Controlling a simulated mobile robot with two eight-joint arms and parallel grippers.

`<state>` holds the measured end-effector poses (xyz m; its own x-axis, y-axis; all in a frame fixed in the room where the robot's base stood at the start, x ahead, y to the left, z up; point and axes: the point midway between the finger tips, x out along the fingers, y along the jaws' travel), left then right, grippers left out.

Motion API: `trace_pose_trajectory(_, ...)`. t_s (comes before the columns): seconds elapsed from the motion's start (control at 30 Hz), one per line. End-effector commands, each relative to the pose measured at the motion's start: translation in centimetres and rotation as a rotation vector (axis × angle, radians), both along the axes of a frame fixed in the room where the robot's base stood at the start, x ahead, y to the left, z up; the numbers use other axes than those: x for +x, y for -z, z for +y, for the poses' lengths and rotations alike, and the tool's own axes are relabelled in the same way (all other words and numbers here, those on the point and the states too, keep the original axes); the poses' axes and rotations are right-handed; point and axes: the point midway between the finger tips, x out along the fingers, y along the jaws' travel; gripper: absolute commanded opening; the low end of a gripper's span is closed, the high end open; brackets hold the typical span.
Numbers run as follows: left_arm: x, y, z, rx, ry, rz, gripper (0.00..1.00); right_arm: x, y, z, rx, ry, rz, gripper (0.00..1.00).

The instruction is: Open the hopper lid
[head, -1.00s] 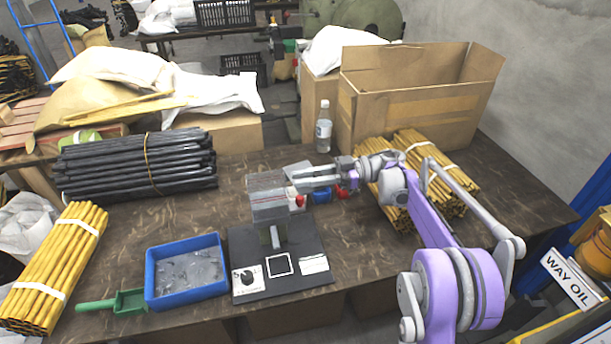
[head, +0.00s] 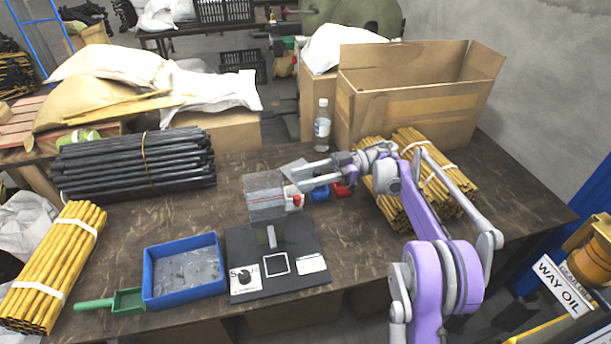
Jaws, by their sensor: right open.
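The press (head: 268,238) stands on a black base plate near the table's front edge. Its grey box-shaped hopper (head: 266,208) sits on top. A light grey flat piece (head: 293,168) shows behind the hopper's right side; I cannot tell whether it is the lid. My right gripper (head: 297,180) is open at the hopper's upper right edge, with its fingers pointing left. I cannot tell whether they touch it. The gripper hides part of that edge. My left gripper is out of view.
A blue tray (head: 150,290) and green scoop (head: 127,301) lie left of the press. Dark rods (head: 120,168) and yellow rod bundles flank it. Small blue (head: 320,195) and red (head: 341,190) parts lie under my right arm. A bottle (head: 322,125) and cardboard box (head: 400,115) stand behind.

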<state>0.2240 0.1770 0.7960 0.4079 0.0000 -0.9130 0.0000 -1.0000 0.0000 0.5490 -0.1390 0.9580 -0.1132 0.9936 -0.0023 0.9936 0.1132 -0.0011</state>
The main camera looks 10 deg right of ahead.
Motion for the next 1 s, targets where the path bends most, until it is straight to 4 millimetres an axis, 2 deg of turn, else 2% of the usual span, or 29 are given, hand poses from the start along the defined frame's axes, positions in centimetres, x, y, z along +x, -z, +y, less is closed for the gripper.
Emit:
trace_pose_trajectory(0.33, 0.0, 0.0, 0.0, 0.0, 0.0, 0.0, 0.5, 0.0, -0.2, 0.0, 0.002, 0.001, -0.001, 0.57)
trace_pose_trajectory(0.43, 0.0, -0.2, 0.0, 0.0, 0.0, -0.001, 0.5, 0.0, -0.9, 0.0, 0.002, 0.001, -0.001, 0.57)
trace_pose_trajectory(0.8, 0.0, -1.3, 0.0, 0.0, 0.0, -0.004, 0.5, 0.0, -7.7, 0.0, 0.002, 0.001, -0.001, 0.57)
trace_pose_trajectory(1.0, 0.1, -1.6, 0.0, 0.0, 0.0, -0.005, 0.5, 0.0, -9.8, 0.0, 0.001, 0.001, -0.001, 0.57)
